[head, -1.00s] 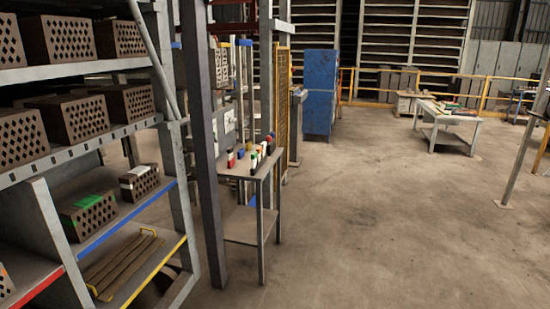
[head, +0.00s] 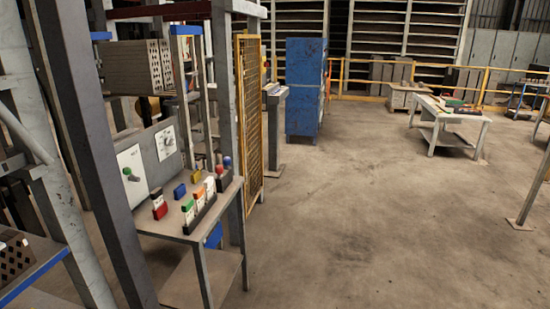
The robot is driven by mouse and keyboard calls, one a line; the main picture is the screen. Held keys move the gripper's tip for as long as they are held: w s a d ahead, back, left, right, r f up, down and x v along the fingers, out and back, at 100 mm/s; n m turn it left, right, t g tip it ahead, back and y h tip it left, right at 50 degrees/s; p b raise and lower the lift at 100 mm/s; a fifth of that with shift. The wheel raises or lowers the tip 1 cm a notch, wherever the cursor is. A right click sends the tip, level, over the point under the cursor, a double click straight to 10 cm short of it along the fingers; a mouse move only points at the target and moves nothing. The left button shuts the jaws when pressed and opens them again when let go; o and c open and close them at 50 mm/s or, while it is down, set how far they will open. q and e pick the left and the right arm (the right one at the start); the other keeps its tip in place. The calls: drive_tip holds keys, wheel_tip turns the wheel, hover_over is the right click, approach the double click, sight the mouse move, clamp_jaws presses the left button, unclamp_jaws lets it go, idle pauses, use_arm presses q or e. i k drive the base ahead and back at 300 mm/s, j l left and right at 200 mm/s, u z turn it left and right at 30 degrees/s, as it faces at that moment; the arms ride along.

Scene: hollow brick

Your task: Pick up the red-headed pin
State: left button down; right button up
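A small metal side table (head: 190,236) stands left of centre in the head view, with several small coloured items on its top. A small upright piece with a reddish top (head: 219,160) stands near the table's back right corner; it looks like the red-headed pin, but it is too small to be sure. A blue-topped piece (head: 227,163) stands right beside it. Neither of my grippers shows in the head view.
A grey panel box (head: 150,150) stands behind the table's left side. A dark post (head: 92,150) rises in front at the left, next to brick shelving. A yellow mesh guard (head: 249,115) stands behind the table. The floor (head: 360,220) to the right is clear.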

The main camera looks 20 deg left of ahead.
sight(219, 170)
drive_tip(key=i+l, duration=0.1)
drive_tip(key=i, duration=1.6)
drive_tip(key=i+u, duration=0.45)
drive_tip(key=i+l+u, duration=0.1)
drive_tip(key=i+u, duration=0.35)
drive_tip(key=i+j+u, duration=0.1)
drive_tip(key=u, duration=0.3)
drive_tip(key=i+u, duration=0.2)
drive_tip(key=u, duration=0.25)
drive_tip(key=i+u, duration=0.15)
drive_tip(key=u, duration=0.25)
drive_tip(key=i+l+u, duration=0.1)
drive_tip(key=u, duration=0.3)
drive_tip(key=i+l+u, duration=0.15)
drive_tip(key=u, duration=0.3)
